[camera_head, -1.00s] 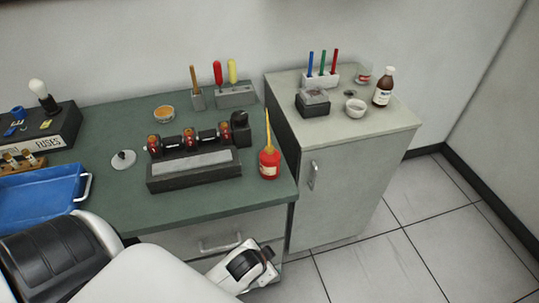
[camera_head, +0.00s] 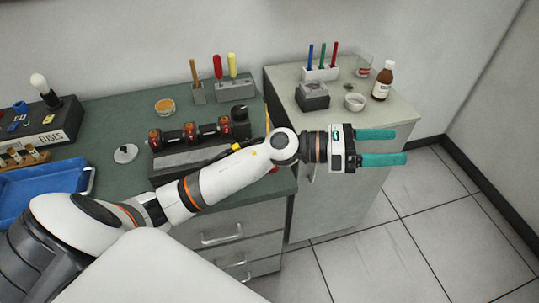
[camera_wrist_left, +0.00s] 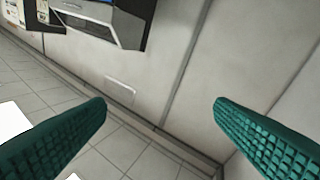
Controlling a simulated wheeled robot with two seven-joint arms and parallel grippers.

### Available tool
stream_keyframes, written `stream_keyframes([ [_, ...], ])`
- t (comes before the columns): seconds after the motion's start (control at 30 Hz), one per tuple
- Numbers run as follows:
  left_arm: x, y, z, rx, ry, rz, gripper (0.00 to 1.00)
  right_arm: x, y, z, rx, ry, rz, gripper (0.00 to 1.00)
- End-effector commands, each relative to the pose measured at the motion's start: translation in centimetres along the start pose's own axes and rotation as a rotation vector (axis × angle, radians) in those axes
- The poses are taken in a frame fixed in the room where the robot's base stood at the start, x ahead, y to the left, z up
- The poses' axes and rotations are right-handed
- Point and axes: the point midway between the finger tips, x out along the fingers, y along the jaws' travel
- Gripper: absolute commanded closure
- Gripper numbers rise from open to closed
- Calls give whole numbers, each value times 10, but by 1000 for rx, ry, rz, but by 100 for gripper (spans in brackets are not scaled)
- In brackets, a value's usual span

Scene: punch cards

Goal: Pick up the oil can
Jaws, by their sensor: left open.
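The oil can is mostly hidden behind my left arm in the head view. Only a sliver of its yellow spout (camera_head: 267,118) shows above the arm, and a trace of red shows below it. It stands near the right edge of the green bench top (camera_head: 215,197). My left gripper (camera_head: 399,147) is open and empty, its teal fingers pointing right, to the right of the can and over the front of the grey cabinet. My right gripper is not in view.
The grey cabinet (camera_head: 350,205) carries a brown bottle (camera_head: 383,82), a white bowl (camera_head: 355,102), a dark box (camera_head: 312,97) and a pen holder. A device with red-banded rollers (camera_head: 190,133) stands left of the can. A blue tray (camera_head: 40,190) is at left.

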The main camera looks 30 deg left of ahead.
Motion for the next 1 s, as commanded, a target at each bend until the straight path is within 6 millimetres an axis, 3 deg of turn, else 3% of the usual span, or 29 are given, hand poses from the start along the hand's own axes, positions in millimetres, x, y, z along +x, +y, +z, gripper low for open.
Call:
stream_keyframes([
  [0.03,0,-2,10,172,-144,67,23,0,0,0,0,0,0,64],
  [0.13,-19,-18,39,475,-451,200,23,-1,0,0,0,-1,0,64],
  [0.23,-59,-50,56,716,-781,319,23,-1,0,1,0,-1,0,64],
  [0.33,-113,-87,54,866,-1105,416,23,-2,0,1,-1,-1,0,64],
  [0.5,-196,-128,20,929,-1525,525,23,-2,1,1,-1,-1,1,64],
  [0.6,-226,-137,2,911,-1666,559,23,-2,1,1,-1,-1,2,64],
  [0.73,-244,-141,-4,888,-1745,581,23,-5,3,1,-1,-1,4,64],
  [1.0,-254,-153,36,882,-1751,585,23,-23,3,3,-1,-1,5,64],
])
